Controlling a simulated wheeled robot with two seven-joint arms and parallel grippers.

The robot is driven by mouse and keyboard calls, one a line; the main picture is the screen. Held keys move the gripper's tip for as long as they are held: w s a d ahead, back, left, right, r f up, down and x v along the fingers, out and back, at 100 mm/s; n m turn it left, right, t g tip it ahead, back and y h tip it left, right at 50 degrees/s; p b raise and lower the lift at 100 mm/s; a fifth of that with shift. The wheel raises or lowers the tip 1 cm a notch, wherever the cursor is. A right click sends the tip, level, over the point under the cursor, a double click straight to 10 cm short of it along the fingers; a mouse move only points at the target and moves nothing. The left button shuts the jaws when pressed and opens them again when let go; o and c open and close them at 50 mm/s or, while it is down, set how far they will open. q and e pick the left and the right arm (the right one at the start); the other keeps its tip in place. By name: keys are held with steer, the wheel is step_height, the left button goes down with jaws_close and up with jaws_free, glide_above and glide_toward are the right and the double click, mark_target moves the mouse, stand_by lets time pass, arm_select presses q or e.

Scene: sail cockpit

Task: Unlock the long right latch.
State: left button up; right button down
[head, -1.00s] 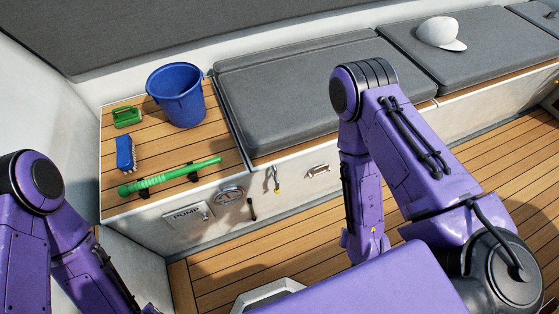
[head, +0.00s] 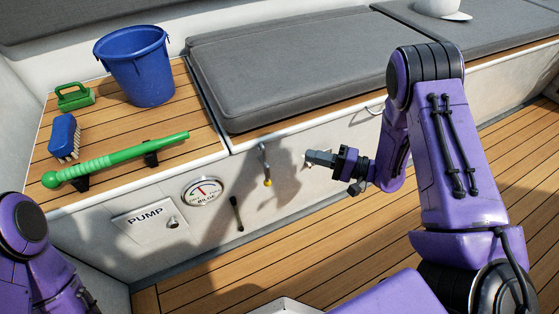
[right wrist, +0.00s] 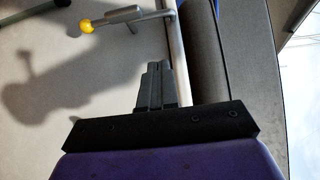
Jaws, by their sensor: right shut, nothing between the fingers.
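A metal latch with a yellow knob (head: 266,166) hangs down the white locker front below the grey cushion. Its long bar is upright, with the yellow end lowest. In the right wrist view the latch (right wrist: 124,17) lies across the top, its yellow knob to the left. My right gripper (head: 308,156) is to the right of the latch, before the locker front. Its fingers are together and empty, pointing toward the latch, and apart from it. The right gripper also shows in the right wrist view (right wrist: 155,82). My left gripper is out of view; only part of that arm shows.
A round gauge (head: 203,191), a PUMP panel (head: 150,218) and a short black lever (head: 236,213) are left of the latch. The wooden bench top holds a blue bucket (head: 136,66), brushes and a green rod (head: 115,160). The cushion (head: 290,75) overhangs above.

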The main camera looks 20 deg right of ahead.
mark_target(264, 165)
arm_select(q)
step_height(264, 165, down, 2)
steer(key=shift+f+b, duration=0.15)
steer(key=shift+b, duration=0.85)
arm_select(e)
steer(key=w+a, duration=0.4)
steer(key=a, duration=0.5)
steer(key=shift+w, duration=0.2)
